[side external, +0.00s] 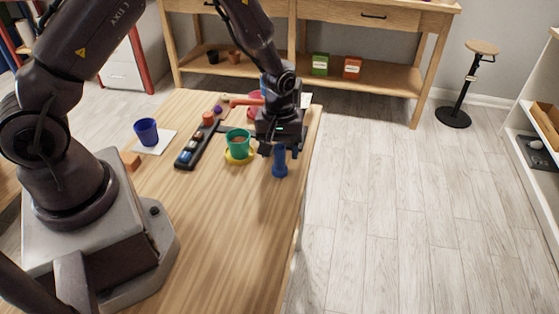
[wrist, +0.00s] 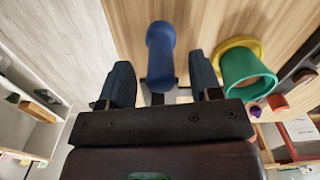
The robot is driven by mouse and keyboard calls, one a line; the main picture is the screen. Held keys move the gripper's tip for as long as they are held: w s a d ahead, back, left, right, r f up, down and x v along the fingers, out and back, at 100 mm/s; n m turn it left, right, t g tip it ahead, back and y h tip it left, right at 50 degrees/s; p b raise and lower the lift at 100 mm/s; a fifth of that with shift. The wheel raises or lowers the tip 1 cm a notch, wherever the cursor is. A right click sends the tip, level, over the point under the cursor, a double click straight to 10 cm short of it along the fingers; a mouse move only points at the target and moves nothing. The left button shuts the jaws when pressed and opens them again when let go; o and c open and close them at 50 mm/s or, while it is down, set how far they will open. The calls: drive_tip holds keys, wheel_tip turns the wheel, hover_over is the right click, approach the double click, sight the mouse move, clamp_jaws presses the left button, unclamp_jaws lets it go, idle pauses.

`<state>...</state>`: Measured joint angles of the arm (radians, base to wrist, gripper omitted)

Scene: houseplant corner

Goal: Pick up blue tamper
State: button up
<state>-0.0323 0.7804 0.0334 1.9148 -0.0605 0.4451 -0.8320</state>
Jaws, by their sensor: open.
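The blue tamper (side external: 280,163) stands upright on the wooden table near its right edge. In the wrist view, the tamper (wrist: 160,48) shows between and beyond the finger tips, with its lower part near the jaw gap. My gripper (side external: 279,148) is at the tamper's upper part, with a finger on either side. In the wrist view my gripper (wrist: 160,68) is open, with a visible gap between each finger and the tamper. The tamper's top is partly hidden by my gripper in the side view.
A green pot (side external: 238,141) on a yellow saucer (side external: 240,159) stands close left of the tamper. A black tray (side external: 187,165) with several small items lies further left. A blue cup (side external: 146,131) stands on white paper (side external: 161,145), near an orange block (side external: 131,161). The table front is clear.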

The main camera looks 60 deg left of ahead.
drive_tip(key=shift+f, duration=0.85)
drive_tip(key=shift+c, duration=0.5)
drive_tip(key=c, duration=0.9)
